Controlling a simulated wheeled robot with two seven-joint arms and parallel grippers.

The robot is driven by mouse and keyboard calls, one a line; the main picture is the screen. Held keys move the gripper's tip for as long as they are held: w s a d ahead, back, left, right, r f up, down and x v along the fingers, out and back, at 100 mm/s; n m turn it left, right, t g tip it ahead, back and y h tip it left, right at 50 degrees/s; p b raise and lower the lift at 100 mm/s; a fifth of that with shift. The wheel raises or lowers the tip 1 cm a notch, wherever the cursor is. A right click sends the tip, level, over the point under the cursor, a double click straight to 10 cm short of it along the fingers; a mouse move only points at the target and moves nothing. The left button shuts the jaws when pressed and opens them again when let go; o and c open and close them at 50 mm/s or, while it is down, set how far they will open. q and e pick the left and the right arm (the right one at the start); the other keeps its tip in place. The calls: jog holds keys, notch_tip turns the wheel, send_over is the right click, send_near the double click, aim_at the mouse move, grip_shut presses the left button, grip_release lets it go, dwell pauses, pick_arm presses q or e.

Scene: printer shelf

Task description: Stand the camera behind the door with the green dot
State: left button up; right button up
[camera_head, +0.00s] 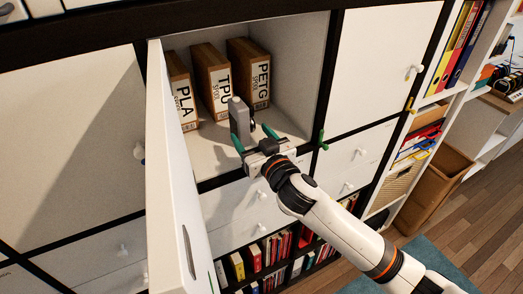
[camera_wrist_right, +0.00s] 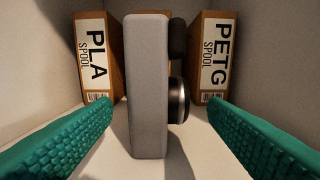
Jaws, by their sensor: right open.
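The grey camera (camera_head: 240,118) stands upright on the floor of the open compartment, in front of the spool boxes. In the right wrist view the camera (camera_wrist_right: 148,90) shows its narrow grey side, with a dark lens on its right. My right gripper (camera_head: 255,138) is open at the compartment's front. Its green fingers (camera_wrist_right: 160,103) lie on either side of the camera, with gaps on both sides. The white door (camera_head: 172,170) of this compartment is swung open to the left. A green marker (camera_head: 321,139) sits on the dark frame at the compartment's lower right. My left gripper is out of view.
Boxes marked PLA (camera_head: 182,92), TPU (camera_head: 212,82) and PETG (camera_head: 255,75) stand at the back of the compartment. Closed white doors flank it, the left with a blue marker (camera_head: 142,162), the right with a yellow one (camera_head: 409,105). Drawers and books (camera_head: 270,250) are below.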

jog(key=v, duration=0.5)
jog(key=shift+b, duration=0.4)
